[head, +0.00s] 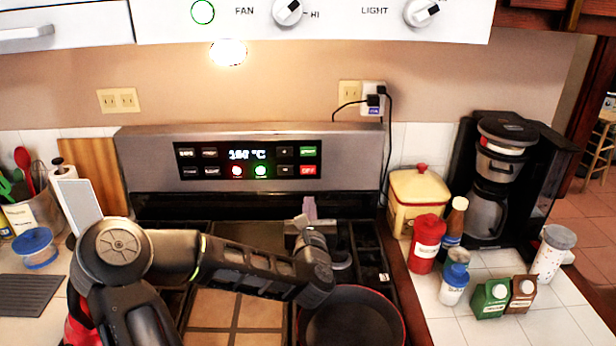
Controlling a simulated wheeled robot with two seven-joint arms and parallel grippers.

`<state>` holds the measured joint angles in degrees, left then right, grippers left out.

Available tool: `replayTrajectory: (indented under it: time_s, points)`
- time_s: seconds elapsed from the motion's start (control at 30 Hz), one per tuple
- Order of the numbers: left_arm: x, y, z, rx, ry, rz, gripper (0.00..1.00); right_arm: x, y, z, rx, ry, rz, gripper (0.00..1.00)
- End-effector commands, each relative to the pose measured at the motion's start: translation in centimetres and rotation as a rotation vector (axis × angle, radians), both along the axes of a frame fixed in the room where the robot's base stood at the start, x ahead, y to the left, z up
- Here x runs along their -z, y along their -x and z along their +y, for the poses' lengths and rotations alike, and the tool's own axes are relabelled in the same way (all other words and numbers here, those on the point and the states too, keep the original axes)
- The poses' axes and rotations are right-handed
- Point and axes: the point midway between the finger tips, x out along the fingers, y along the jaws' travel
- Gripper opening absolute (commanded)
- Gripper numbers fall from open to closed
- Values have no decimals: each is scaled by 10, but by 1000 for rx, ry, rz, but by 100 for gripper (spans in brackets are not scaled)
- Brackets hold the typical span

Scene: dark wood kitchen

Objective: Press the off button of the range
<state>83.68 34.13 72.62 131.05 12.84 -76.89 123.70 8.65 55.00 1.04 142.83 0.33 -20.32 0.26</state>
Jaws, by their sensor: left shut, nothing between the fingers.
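The range's control panel (248,160) is a black strip on the grey backguard, facing me. Its display is lit and shows a temperature in °C. The red OFF button (308,170) is at the panel's lower right, below a green button (308,151). My left arm crosses over the cooktop from the left. My left gripper (309,207) points up toward the panel, a little below the OFF button; it is shut and empty. The picture does not show its exact distance from the button, and they appear apart. My right gripper is not in view.
A dark pan with a red rim (351,318) sits at the cooktop's front right, beneath my arm. On the right counter stand a yellow canister (420,200), a red canister (427,243), bottles, cartons and a coffee maker (490,180). A hood (340,20) overhangs above.

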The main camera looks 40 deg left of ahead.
Motion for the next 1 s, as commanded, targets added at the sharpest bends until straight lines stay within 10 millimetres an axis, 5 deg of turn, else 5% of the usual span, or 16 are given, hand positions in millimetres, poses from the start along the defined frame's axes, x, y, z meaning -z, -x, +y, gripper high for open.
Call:
replayTrajectory:
  time_s: [0.7, 1.0]
  points:
    - [-3, -89, 74, -1, 2, -1, 0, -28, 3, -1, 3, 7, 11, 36]
    - [0, -105, 88, 0, 0, 0, 0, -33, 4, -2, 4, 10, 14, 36]
